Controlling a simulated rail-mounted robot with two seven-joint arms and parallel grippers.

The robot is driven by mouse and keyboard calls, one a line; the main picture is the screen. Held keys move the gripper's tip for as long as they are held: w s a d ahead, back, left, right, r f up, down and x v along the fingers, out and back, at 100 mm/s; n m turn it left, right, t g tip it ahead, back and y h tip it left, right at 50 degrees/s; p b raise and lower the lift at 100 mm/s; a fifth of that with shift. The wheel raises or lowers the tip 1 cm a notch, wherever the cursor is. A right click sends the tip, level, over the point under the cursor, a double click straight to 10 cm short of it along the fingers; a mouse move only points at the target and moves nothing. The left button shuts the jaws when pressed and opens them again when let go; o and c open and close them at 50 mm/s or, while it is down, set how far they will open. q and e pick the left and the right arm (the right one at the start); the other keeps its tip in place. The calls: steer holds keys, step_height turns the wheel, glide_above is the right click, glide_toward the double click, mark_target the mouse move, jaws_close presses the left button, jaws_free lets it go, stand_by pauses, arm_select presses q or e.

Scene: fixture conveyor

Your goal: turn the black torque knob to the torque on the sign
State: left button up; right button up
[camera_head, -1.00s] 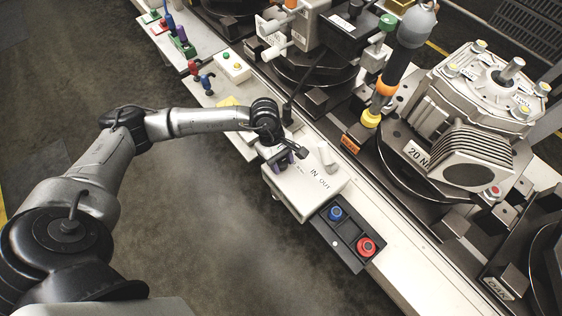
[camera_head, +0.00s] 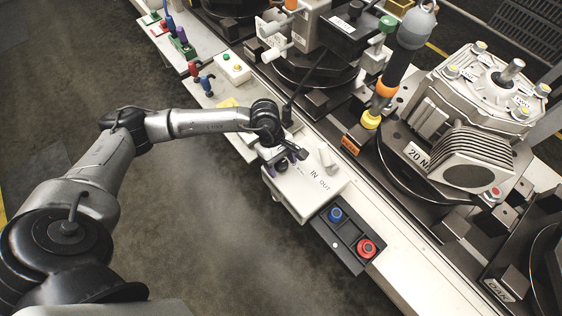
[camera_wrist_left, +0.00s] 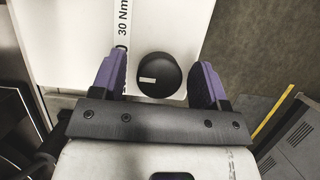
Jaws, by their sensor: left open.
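The black torque knob (camera_wrist_left: 158,75) is round, with a white pointer mark toward its lower left in the left wrist view. It sits on a white panel whose printed scale reads "30 Nm" (camera_wrist_left: 123,20), with another number partly hidden. My left gripper (camera_wrist_left: 160,82) is open, its purple fingers on either side of the knob, with gaps showing on both sides. In the head view my left gripper (camera_head: 284,162) is over the white box (camera_head: 306,190), covering most of the knob area. The sign (camera_head: 418,154) reads "20 N" and is partly cut off. My right gripper is out of view.
The box has "IN OUT" lettering and a light switch-like block (camera_head: 327,157). A blue button (camera_head: 336,214) and a red button (camera_head: 366,247) lie in front. A tool with a black grip (camera_head: 396,67) hangs beside the motor-like housing (camera_head: 470,160). Open floor lies left.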

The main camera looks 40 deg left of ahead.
arm_select(q)
steer(key=p+v, duration=0.1)
steer(key=v, duration=1.2)
steer(key=shift+r+p, duration=0.35)
steer(key=shift+r, duration=0.05)
steer(key=shift+a, duration=0.1)
